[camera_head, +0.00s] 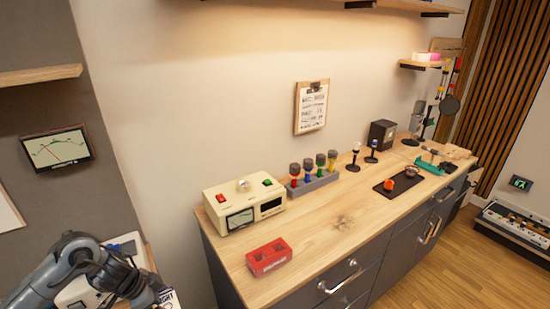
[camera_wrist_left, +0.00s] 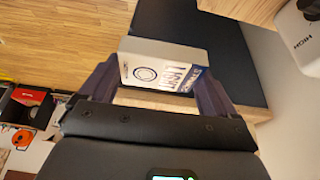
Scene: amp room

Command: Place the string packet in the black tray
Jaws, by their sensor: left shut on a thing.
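My left gripper (camera_head: 158,291) is at the lower left of the head view, off the left end of the wooden counter. It is shut on the string packet (camera_wrist_left: 163,72), a white box with dark lettering and a blue strip, held between both fingers in the left wrist view. In the head view only part of the packet (camera_head: 168,299) shows at the bottom edge. A flat black tray (camera_head: 414,184) lies on the counter, right of centre, with an orange item and a small metal bowl on it. The packet is well apart from this tray. My right gripper is not in view.
On the wooden counter (camera_head: 335,219) stand a cream meter box (camera_head: 221,203), a red open block (camera_head: 268,257) and a rack of coloured-handled tools (camera_head: 313,183). Small microphones and a dark box stand farther back. The counter's front middle is clear. A dark panel (camera_wrist_left: 232,45) shows behind the packet.

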